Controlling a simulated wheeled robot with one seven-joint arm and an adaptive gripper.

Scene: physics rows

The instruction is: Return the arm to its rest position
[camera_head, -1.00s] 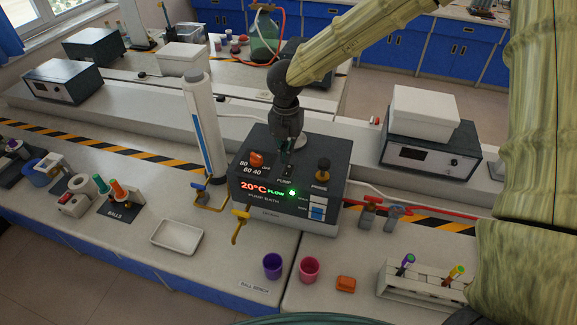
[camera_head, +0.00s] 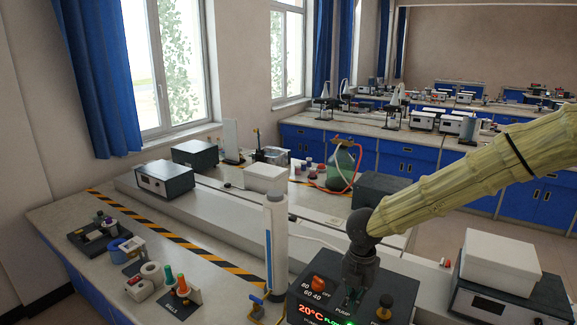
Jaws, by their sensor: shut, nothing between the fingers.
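My arm (camera_head: 455,190) reaches in from the right in its yellow-green ribbed cover. My gripper (camera_head: 352,298) points down at the top of the dark pump bath box (camera_head: 402,290), close over its pump switch area. The gripper is shut with nothing seen in it. I cannot tell whether its fingertips touch the box. The box shows an orange knob (camera_head: 318,284), a black-topped prime knob (camera_head: 384,306) and a lit 20°C display (camera_head: 311,313). Its lower front is cut off by the picture edge.
A tall white cylinder (camera_head: 276,245) stands just left of the box. A white container (camera_head: 500,262) on a dark instrument (camera_head: 490,303) stands to the right. A green bottle (camera_head: 341,168) stands behind. Striped tape (camera_head: 180,240) crosses the bench, with small holders at left.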

